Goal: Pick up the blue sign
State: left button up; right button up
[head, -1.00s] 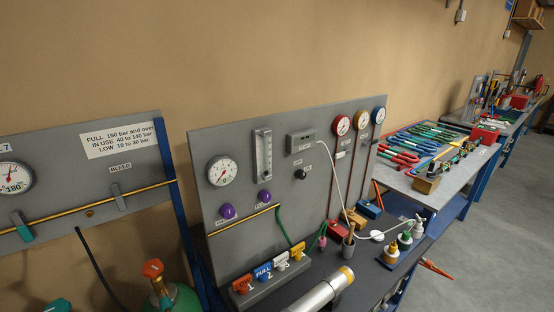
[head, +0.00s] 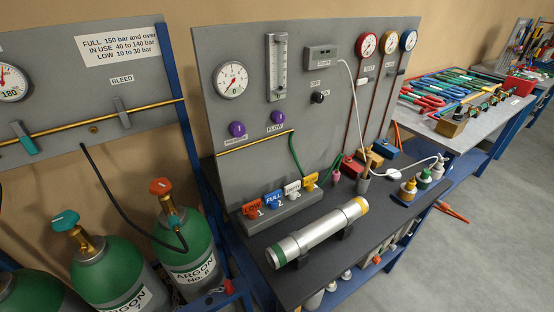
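The blue sign (head: 274,200), lettered FULL, stands upright in a grey rack (head: 290,219) on the dark bench, at the foot of the grey gauge panel. An orange sign (head: 252,209) stands to its left. A white sign (head: 292,190) and a yellow sign (head: 310,182) stand to its right. Neither of my grippers is in the head view.
A silver cylinder (head: 318,232) lies on cradles in front of the rack. Green argon bottles (head: 186,244) stand at lower left, one with a black hose. Grey floor is clear at right.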

aim_at(271, 199)
jog(key=u, duration=1.15)
jog(key=k+z, duration=0.2)
jog(key=z, duration=0.3)
jog(key=k+l+z, duration=0.1)
jog(key=z, duration=0.35)
jog(key=k, duration=0.1)
